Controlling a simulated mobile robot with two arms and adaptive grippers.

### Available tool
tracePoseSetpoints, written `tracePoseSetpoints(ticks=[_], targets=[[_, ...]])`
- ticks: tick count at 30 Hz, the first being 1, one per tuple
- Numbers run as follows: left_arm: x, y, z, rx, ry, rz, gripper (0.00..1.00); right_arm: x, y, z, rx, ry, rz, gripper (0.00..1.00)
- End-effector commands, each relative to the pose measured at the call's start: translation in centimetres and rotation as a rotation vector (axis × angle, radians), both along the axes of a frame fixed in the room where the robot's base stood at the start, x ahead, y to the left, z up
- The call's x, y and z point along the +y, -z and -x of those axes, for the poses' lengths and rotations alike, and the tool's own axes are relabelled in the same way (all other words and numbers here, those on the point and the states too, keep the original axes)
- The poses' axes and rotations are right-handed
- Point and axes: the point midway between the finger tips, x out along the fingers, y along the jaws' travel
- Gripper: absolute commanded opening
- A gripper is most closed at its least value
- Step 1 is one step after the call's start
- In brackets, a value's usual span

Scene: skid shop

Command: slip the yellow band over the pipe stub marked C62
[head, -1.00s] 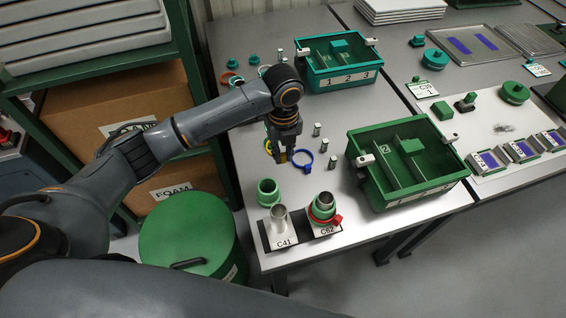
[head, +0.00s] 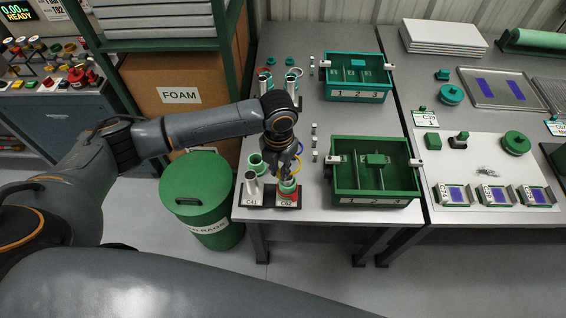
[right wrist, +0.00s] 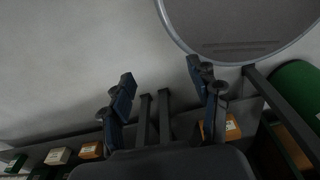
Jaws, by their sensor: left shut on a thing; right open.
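The pipe stub marked C62 (head: 288,188) stands upright on a dark base at the table's front edge. A green collar and a red band show around it. My left gripper (head: 286,171) is shut on the yellow band (head: 297,164), just above and behind that stub. The gripper partly hides the band and the stub's top; I cannot tell whether the band is around the stub. My right gripper (right wrist: 162,84) is open and empty in the right wrist view, away from the table.
A blue band (head: 300,147) lies behind the gripper. A green divided bin (head: 375,198) stands to the right. A green drum (head: 196,184) is on the floor at left.

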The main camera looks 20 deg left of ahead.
Motion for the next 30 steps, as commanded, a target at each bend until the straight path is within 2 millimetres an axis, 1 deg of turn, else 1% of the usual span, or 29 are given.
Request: tracePoseSetpoints(ticks=[1,3,9,17,18,24,30], targets=[[0.0,0.1,0.1,0.001,0.005,0.0,0.01,0.6,0.0,0.0,0.0,-0.001,-0.007,0.61],[0.0,0.4,0.1,0.001,0.007,0.0,0.01,1.1,0.3,0.0,-0.001,-0.002,-0.013,0.61],[0.0,1.6,0.1,0.001,0.006,0.0,0.01,1.9,1.7,-0.1,-0.003,-0.003,-0.023,0.61],[0.1,3.7,0.1,0.001,0.006,-0.001,0.01,1.3,4.3,-0.3,-0.005,-0.002,-0.016,0.61],[0.1,3.8,0.1,0.002,0.005,-0.001,0.01,1.1,4.1,-0.3,-0.004,-0.001,-0.013,0.61],[0.0,5.0,0.0,0.001,0.005,0.0,0.01,0.4,4.5,-0.3,-0.005,0.002,-0.004,0.61],[0.0,5.2,0.0,0.001,0.005,0.0,0.01,0.4,4.5,-0.3,-0.004,0.002,-0.004,0.61]])
